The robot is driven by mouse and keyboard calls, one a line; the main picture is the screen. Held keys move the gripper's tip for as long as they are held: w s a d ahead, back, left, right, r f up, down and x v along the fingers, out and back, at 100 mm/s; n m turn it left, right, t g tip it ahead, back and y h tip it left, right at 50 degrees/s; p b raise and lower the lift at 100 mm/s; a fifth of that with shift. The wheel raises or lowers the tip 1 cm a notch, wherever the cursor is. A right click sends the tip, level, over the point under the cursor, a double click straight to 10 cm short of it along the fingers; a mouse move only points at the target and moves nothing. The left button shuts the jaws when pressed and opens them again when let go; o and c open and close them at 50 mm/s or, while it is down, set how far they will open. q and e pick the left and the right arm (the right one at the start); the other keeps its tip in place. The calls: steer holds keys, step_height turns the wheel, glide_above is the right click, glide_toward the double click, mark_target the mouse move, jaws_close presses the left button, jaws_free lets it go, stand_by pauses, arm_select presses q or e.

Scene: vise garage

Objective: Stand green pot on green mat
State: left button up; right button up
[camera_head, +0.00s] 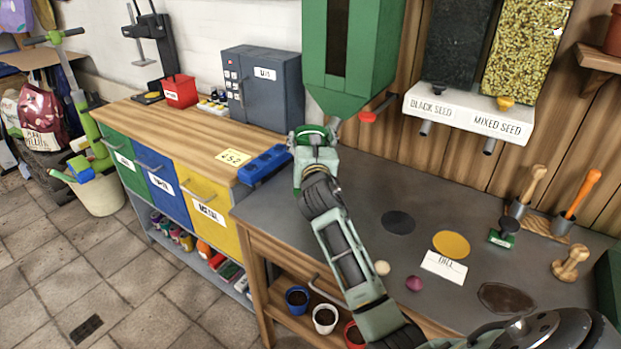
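My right gripper (316,152) is at the end of the pale green arm that comes in from the lower right. It is at the back left of the grey worktop (350,185), just below the green hopper (345,60). The green pot (312,133) shows as a dark green rim at the gripper's fingers, which seem closed on it. The pot's contents and base are hidden. I see no green mat. A dark mat (398,222), a yellow mat (451,245) and a dark brown mat (505,298) lie on the worktop. My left gripper is not in view.
A white card (444,267), a beige ball (382,268), a purple bulb (413,283) and a green-based stamp (503,235) are on the worktop. A blue tray (265,165) is left of the gripper. Blue (298,299), white (325,319) and red (354,335) pots stand below.

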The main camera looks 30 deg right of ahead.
step_height(320, 180, down, 6)
steer(key=shift+f+b, duration=0.15)
steer(key=shift+b, duration=0.35)
steer(key=shift+f+b, duration=0.45)
steer(key=shift+f, duration=1.55)
steer(key=shift+f, duration=0.2)
steer(key=o, duration=1.1)
steer(key=shift+o, duration=0.2)
steer(key=shift+r, duration=0.15)
steer(key=v, duration=1.2)
steer(key=shift+r, duration=0.15)
